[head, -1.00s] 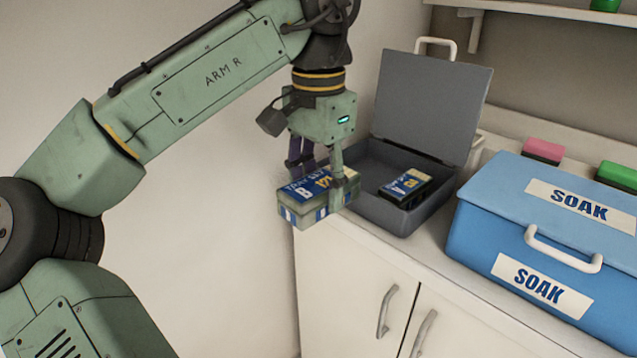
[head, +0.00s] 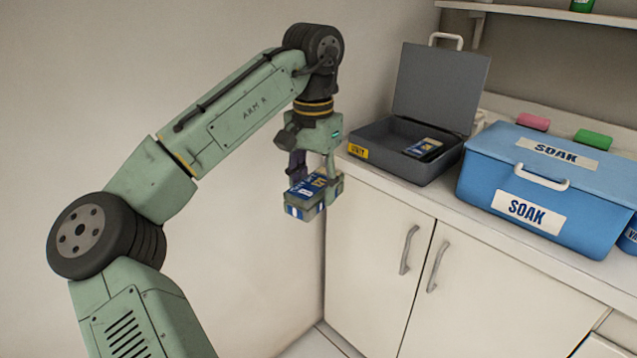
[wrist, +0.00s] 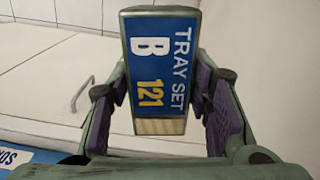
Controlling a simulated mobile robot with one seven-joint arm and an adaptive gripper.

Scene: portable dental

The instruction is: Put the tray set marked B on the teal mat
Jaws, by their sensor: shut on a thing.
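My gripper (head: 314,178) is shut on the tray set marked B (head: 305,209), a block with a blue label. In the wrist view the tray set (wrist: 158,70) sits between the two purple-padded fingers, its label reading "TRAY SET B 121". It is held in the air in front of the counter's left end, clear of any surface. The teal mat is not in view.
An open grey case (head: 372,146) with a yellow tag stands on the counter and holds another blue-labelled tray set (head: 424,147). A closed blue SOAK box (head: 478,190) stands to its right. White cupboard doors (head: 376,240) with handles are below.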

